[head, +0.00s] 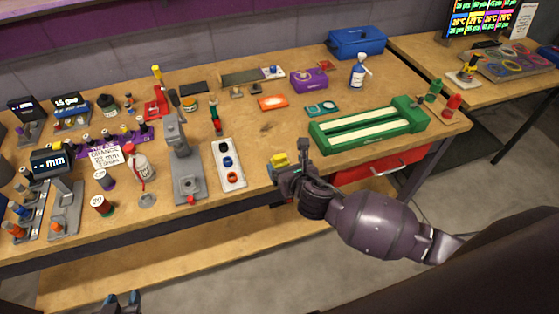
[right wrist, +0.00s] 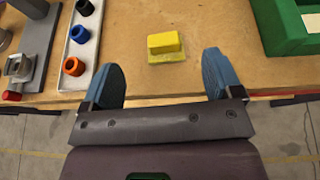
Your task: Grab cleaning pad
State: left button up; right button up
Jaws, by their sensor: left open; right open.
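The cleaning pad seems to be the small yellow block (right wrist: 165,44) on a thin yellow-green base, lying on the wooden table near its front edge. It also shows in the head view (head: 279,159), just beyond my right gripper. My right gripper (right wrist: 160,84) is open and empty, its two blue fingers spread on either side below the pad, apart from it. In the head view my right gripper (head: 287,170) hides part of the table edge. My left gripper (head: 122,301) is low at the bottom edge, open, away from the table top.
A white tray with coloured rings (head: 228,165) and a grey press stand (head: 186,165) are left of the pad. A long green box (head: 368,127) is right of it. A red drawer (head: 385,165) sits under the table. Bare wood surrounds the pad.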

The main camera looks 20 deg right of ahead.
aim_at(279, 155)
jog(key=shift+b+x, duration=0.4)
jog(key=shift+x, duration=3.4)
jog(key=shift+d, duration=0.15)
jog(key=c, duration=1)
jog(key=shift+r, duration=0.1)
